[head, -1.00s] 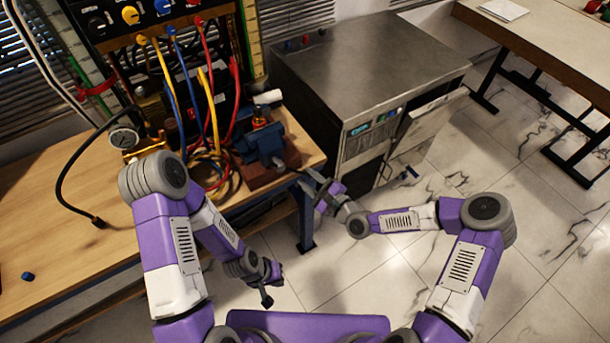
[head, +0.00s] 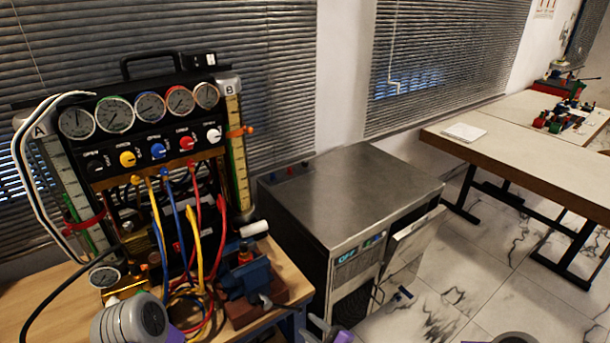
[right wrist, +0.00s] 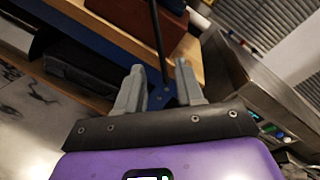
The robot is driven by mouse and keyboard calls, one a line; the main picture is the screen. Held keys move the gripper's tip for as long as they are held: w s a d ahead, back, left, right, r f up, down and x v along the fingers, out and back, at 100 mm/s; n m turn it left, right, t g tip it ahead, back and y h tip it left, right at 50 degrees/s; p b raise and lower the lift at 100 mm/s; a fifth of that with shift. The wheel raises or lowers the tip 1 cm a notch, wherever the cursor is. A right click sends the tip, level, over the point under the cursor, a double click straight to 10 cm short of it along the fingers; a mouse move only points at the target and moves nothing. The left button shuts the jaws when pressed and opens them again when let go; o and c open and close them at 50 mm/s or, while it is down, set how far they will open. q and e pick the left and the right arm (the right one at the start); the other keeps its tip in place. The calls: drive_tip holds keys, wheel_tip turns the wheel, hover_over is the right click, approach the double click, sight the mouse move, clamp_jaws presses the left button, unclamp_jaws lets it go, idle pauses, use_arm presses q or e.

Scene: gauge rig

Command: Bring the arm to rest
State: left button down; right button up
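My right gripper (head: 318,325) shows at the bottom edge of the head view, beside the end of the workbench and in front of the steel cabinet. In the right wrist view its two grey fingers (right wrist: 160,80) stand apart with nothing held between them. A blue bench leg shows behind them. A rounded grey joint of my left arm (head: 135,320) shows at the bottom left of the head view. My left gripper is outside the frame.
The gauge rig (head: 150,115) with hoses stands on the wooden workbench (head: 30,300). A blue vise (head: 245,278) sits at the bench's right end. The steel cabinet (head: 350,195) has its front door open. A table (head: 510,150) stands at right, with bare floor before it.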

drive_tip(key=s+d+f+n+g+h, duration=0.2)
drive_tip(key=s+f+n+g+h, duration=0.3)
drive_tip(key=s+f+n+g, duration=0.75)
drive_tip(key=s+d+f+n+h, duration=0.2)
drive_tip(key=s+d+f+n, duration=0.2)
drive_tip(key=s, duration=0.5)
drive_tip(key=shift+d+f+t+h, duration=0.2)
drive_tip(key=shift+d+t+h, duration=0.2)
drive_tip(key=shift+d+t, duration=0.05)
